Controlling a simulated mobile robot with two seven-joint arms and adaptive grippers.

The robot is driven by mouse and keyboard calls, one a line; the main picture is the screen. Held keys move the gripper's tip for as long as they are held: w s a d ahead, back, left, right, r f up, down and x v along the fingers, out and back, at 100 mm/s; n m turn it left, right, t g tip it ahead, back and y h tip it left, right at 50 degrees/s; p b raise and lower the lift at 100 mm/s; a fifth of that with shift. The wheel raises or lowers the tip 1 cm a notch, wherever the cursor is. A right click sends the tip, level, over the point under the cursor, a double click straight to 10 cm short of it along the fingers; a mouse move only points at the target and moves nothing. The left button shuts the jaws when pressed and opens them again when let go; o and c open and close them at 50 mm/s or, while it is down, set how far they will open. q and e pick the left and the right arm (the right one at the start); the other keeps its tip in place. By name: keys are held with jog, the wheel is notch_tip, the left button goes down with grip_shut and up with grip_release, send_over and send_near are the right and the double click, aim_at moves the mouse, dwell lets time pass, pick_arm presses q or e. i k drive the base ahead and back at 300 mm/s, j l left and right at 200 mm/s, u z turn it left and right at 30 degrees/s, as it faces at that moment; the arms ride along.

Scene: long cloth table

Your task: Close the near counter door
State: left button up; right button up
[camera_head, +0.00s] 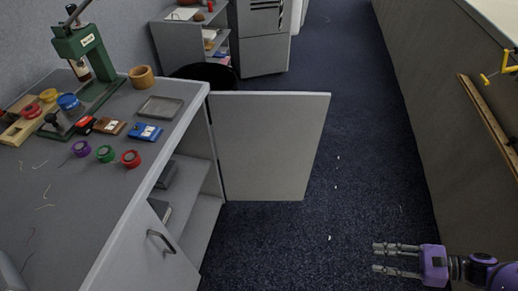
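The counter (60,220) runs along the left with its top in grey. One counter door (268,148) stands wide open, sticking out to the right into the aisle from its hinge side at the counter's far part. The shelves inside show between the two doors. My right gripper (384,259) is at the lower right over the floor, its fingers apart and empty, well away from both doors. My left gripper is not in view.
On the counter are a green press (85,50), tape rolls (131,158), a grey tray (160,107) and small boxes. A grey wall or counter (435,120) bounds the aisle on the right. The blue carpet (350,190) between is clear except for small white scraps.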

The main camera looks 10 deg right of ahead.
aim_at(267, 144)
jog(key=i+l+u, duration=0.15)
jog(key=l+u, duration=0.15)
jog(key=l, duration=0.15)
jog(key=l+u, duration=0.35)
jog(key=i+l+u, duration=0.15)
jog(key=l+u, duration=0.25)
jog(key=l, duration=0.25)
jog(key=l+u, duration=0.4)
jog(key=l, duration=0.2)
jog(key=l+u, duration=0.4)
jog(key=l, duration=0.3)
jog(key=l+u, duration=0.35)
jog(key=l, duration=0.15)
jog(key=k+l+u, duration=0.15)
jog(key=l+u, duration=0.15)
jog(key=l, duration=0.2)
jog(key=l+u, duration=0.3)
jog(key=k+l+u, duration=0.1)
jog(key=l+u, duration=0.15)
jog(key=l, duration=0.3)
jog(key=k+l+u, duration=0.1)
jog(key=l+u, duration=0.2)
jog(key=k+l+u, duration=0.15)
jog(key=l+u, duration=0.15)
jog(key=l, duration=0.15)
